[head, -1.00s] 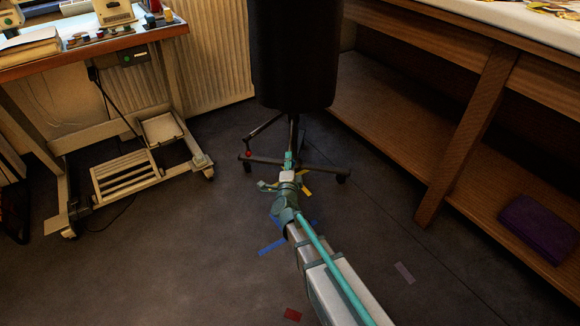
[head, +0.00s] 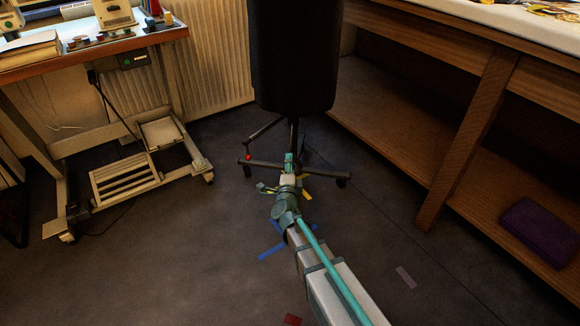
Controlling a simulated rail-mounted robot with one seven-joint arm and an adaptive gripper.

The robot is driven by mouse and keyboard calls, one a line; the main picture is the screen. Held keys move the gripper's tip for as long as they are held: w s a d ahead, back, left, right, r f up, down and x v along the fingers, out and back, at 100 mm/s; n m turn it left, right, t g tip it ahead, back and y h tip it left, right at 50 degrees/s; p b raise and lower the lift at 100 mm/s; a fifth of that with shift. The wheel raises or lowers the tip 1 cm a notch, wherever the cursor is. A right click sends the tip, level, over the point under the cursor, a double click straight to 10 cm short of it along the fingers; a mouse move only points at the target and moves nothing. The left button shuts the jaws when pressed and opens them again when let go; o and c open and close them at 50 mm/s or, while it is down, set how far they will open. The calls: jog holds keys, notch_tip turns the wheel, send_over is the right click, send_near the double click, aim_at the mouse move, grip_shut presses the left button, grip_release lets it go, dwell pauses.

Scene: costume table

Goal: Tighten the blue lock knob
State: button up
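A black dress form (head: 290,55) stands in the middle of the head view on a dark pole (head: 293,132) with a spread-leg base (head: 322,172). I cannot make out a blue lock knob; the pole's lower part is partly hidden by my arm. My gripper (head: 289,160) is at the far end of my teal and white arm, in front of the pole near the base. It is small and seen from behind, so I cannot tell whether its fingers are open or shut or touch anything.
A sewing table (head: 95,47) with a white frame and treadle stands at left. A wooden workbench (head: 468,140) with a low shelf runs along the right, with a purple box (head: 540,232) on it.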

jog(key=shift+s, duration=0.1)
jog(key=s, duration=1.1)
jog(key=shift+s, duration=0.4)
